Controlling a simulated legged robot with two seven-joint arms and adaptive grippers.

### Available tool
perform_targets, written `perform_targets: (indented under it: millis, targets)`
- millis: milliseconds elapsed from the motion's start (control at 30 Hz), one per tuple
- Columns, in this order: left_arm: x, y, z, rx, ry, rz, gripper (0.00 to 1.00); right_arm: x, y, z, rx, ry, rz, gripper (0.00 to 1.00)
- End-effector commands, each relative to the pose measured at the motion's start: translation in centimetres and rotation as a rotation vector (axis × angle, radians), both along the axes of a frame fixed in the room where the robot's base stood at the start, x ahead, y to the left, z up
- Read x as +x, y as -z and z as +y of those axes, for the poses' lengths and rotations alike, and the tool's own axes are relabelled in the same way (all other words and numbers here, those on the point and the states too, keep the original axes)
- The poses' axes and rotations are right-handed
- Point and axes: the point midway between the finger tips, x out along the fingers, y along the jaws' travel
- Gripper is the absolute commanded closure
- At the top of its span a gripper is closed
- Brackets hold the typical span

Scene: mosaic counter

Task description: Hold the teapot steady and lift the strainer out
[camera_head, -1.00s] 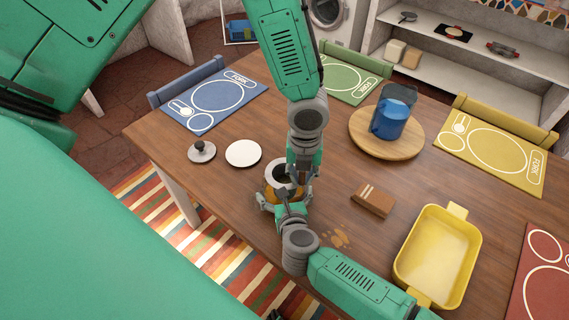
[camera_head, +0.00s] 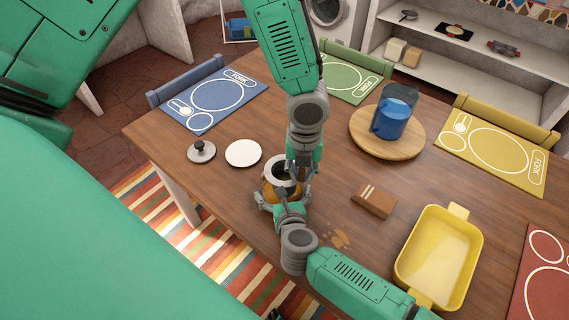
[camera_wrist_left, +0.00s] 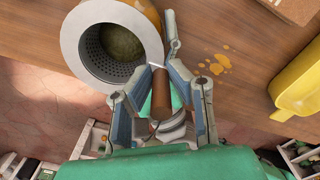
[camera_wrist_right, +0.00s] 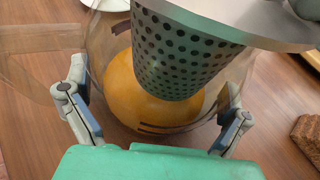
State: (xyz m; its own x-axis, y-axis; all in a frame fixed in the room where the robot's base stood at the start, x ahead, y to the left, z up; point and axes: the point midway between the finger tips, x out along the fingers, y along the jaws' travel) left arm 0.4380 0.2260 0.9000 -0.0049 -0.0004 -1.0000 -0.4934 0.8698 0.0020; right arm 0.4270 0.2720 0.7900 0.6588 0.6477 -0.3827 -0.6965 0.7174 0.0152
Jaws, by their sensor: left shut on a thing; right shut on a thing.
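The glass teapot (camera_head: 270,194) holds amber tea and stands near the table's front edge. My right gripper (camera_head: 284,199) is shut around its body, with one finger on each side in the right wrist view (camera_wrist_right: 155,112). The strainer (camera_head: 273,163) has a wide pale rim and a perforated basket. In the left wrist view the strainer (camera_wrist_left: 88,58) holds dark greenish leaves. My left gripper (camera_head: 303,178) is shut on its brown handle (camera_wrist_left: 161,90). In the right wrist view the basket (camera_wrist_right: 175,58) hangs over the tea; how deep its bottom sits is unclear.
The lid (camera_head: 202,152) and a white round dish (camera_head: 243,153) lie left of the teapot. A brown block (camera_head: 373,200), orange spots (camera_head: 341,240) and a yellow tray (camera_head: 473,241) are to the right. A blue jug (camera_head: 390,121) stands on a round board (camera_head: 365,146) farther back.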

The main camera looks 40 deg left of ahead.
Motion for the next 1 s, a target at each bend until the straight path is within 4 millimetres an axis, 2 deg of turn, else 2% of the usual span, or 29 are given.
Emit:
perform_targets:
  millis: [200,1000]
  targets:
    - [0.1,-2.1,-0.4,-0.005,0.002,-0.007,1.0,-0.2,-0.1,0.0,0.003,-0.004,0.0,0.16]
    - [0.1,-8.5,-0.2,-0.002,0.001,-0.005,1.0,0.1,0.1,-0.2,-0.002,0.003,0.001,0.17]
